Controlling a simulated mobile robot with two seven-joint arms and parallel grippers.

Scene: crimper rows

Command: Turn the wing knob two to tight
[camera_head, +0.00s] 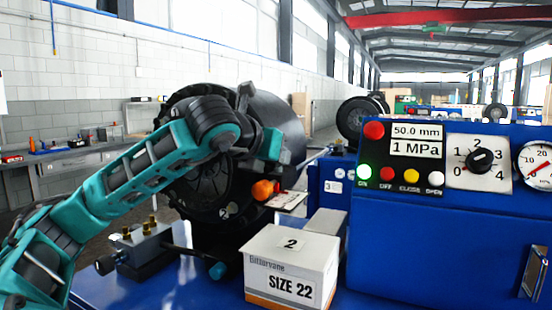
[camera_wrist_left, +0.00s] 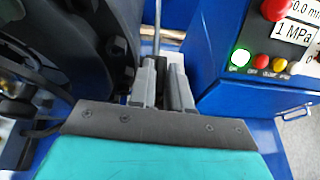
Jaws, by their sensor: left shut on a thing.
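My left gripper (camera_head: 270,145) is in front of the large black drum (camera_head: 200,195), at its upper right side. In the left wrist view its two grey fingers (camera_wrist_left: 163,72) point up the picture beside the drum's dark body. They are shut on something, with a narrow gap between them. I take the held thing to be wing knob two, but its shape is hidden by the fingers and palm, and I cannot tell its turn angle. A small 2 mark shows low on the drum's face. My right gripper is in neither view.
A blue machine cabinet (camera_head: 450,240) with lamps, a dial and a gauge stands at the right. A white box (camera_head: 290,262) marked SIZE 22 sits below the gripper. An orange knob (camera_head: 263,190) and a small tag (camera_head: 288,201) are just under the gripper.

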